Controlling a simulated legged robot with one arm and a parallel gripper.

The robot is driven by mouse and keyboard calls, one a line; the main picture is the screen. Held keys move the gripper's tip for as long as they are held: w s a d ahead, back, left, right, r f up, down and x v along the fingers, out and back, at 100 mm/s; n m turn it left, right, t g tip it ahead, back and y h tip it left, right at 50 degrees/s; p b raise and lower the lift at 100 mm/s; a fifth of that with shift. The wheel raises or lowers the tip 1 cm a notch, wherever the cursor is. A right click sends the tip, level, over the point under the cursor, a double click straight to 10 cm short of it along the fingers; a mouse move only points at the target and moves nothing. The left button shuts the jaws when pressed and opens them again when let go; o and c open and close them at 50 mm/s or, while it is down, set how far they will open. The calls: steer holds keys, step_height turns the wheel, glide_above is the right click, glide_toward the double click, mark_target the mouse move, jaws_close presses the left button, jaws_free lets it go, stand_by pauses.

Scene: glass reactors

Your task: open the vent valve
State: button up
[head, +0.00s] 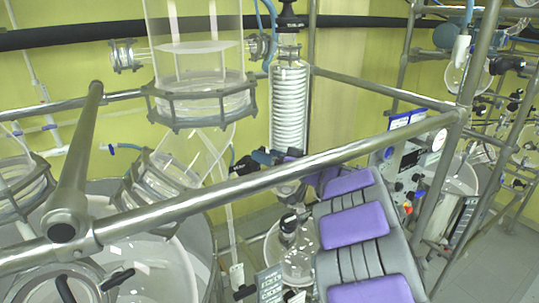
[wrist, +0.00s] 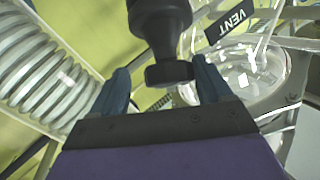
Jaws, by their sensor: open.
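In the wrist view, a black valve knob (wrist: 168,74) with a thick black stem above it sits between the fingers of my gripper (wrist: 160,66). The gripper's two blue fingers are open on either side of the knob. A gap shows on the left, while the right finger is very close; I cannot tell if it touches. A dark label reading VENT (wrist: 232,18) is just right of the stem. In the head view my gripper (head: 262,157) is small, near the coil condenser's lower end, and the knob is hard to make out there.
A glass coil condenser (head: 289,108) stands behind my gripper and fills the left of the wrist view (wrist: 40,65). A steel rail (head: 290,172) crosses in front of my arm. A large glass column (head: 200,60) and vessel stand left. Clear floor (head: 490,255) lies right.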

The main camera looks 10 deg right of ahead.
steer(key=shift+w+a, duration=0.15)
steer(key=shift+a, duration=0.4)
steer(key=shift+w+a, duration=0.15)
steer(key=shift+a, duration=0.8)
steer(key=shift+s+d, duration=0.1)
steer(key=shift+d, duration=0.9)
steer(key=c, duration=0.6)
steer(key=shift+s+a, duration=0.1)
steer(key=shift+a, duration=0.15)
steer(key=c, duration=0.4)
